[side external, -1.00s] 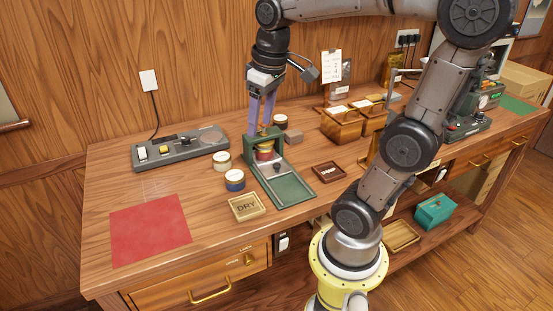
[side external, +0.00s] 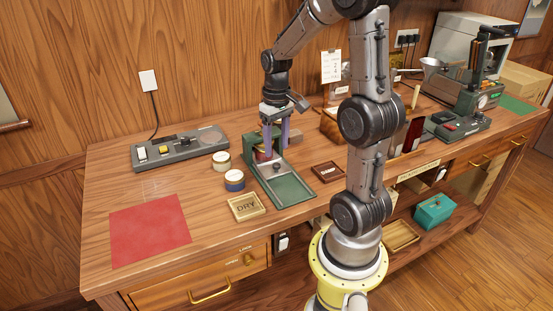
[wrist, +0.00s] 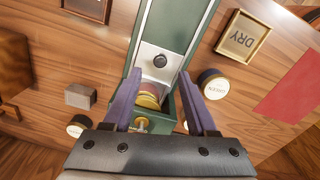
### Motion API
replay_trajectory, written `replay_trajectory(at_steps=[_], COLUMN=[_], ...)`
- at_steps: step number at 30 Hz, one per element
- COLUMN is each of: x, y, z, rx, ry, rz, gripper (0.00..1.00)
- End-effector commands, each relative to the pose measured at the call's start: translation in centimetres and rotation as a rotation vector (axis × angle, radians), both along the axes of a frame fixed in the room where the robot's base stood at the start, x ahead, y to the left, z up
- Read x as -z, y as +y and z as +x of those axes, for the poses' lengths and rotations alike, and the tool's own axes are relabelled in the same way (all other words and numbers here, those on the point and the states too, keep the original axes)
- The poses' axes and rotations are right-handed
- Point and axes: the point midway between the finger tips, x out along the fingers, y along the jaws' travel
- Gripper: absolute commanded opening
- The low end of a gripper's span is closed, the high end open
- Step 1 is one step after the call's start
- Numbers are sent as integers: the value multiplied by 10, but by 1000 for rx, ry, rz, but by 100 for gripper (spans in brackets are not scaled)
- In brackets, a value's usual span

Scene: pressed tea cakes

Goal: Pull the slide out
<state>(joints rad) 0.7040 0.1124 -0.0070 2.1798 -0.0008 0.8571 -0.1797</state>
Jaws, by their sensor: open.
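A green dispenser (side external: 296,194) stands on the bench, with a long tray reaching toward the front. Its slide (wrist: 147,70) is a grey plate with a round dark knob (wrist: 160,61), lying in the green channel. A stack of round cakes (wrist: 149,101) in yellow and red sits in the upright housing behind the plate. My gripper (wrist: 160,80) is open, its two purple fingers pointing down, one on each side of the housing and channel. The knob lies between and a little beyond the fingertips in the wrist view. I cannot tell whether the fingers touch the dispenser.
Two round tins (side external: 235,181) and a DRY tray (side external: 246,207) stand left of the dispenser. A small dark tray (side external: 327,173) lies to its right, and a grey block (wrist: 79,96) stands near the housing. A red mat (side external: 150,228) lies at the left with clear bench around it.

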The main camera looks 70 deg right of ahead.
Motion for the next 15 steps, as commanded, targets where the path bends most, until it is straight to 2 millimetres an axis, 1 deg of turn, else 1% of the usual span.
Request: replay_trajectory(at_steps=[1, 6, 10, 15], x=[11, 36, 48, 53], y=[1, 0, 0, 0], z=[-1, 0, 0, 0], rx=[0, 0, 0, 0], ry=[6, 3, 2, 0], rz=[4, 2, 1, -1], gripper=[58, 58, 58, 58])
